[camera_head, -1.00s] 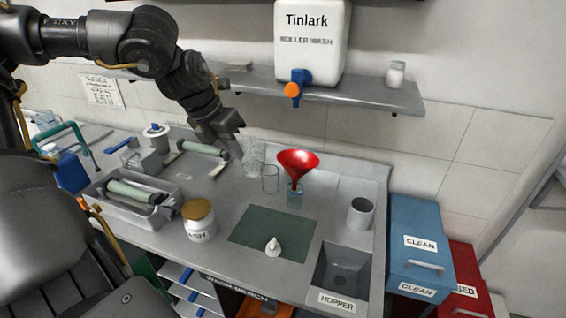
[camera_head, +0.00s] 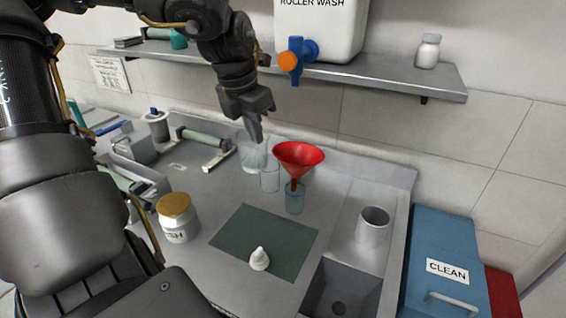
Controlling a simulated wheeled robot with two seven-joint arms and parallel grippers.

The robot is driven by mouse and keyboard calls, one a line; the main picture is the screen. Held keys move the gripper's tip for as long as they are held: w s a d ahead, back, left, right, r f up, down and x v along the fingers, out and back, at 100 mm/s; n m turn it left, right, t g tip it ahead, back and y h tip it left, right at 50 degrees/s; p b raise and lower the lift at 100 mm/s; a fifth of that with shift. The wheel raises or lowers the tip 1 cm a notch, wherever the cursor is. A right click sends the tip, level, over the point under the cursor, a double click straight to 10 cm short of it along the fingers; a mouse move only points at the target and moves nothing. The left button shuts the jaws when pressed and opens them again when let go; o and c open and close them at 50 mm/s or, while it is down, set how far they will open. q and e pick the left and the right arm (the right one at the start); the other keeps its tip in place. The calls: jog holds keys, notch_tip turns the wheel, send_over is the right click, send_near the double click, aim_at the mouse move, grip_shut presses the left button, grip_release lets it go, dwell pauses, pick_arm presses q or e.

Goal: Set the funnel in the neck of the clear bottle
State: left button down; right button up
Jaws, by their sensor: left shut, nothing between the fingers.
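The red funnel (camera_head: 300,155) stands cone up, with its stem pointing down into the top of the clear bottle (camera_head: 295,202). The bottle holds some bluish liquid and stands on the bench behind the green mat. The funnel looks close to upright; how deep its stem sits is hard to tell. My left gripper (camera_head: 257,135) is shut and empty, pointing down to the left of the funnel and apart from it. It overlaps a clear glass vessel (camera_head: 251,160) in the picture; I cannot tell whether they touch. My right gripper is not in view.
A second clear glass (camera_head: 270,179) stands just left of the bottle. A jar with a gold lid (camera_head: 176,218), a white nozzle-shaped piece (camera_head: 259,259) on the green mat (camera_head: 235,228) and a grey cup (camera_head: 374,224) stand nearby. The shelf (camera_head: 390,78) with the wash tank (camera_head: 325,30) is above.

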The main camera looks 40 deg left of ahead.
pick_arm(q)
jog(key=p, duration=0.3)
send_near(296, 172)
notch_tip(296, 172, down, 4)
jog(key=s+a, duration=0.3)
jog(key=shift+w+d, duration=0.1)
jog(key=shift+w, duration=0.3)
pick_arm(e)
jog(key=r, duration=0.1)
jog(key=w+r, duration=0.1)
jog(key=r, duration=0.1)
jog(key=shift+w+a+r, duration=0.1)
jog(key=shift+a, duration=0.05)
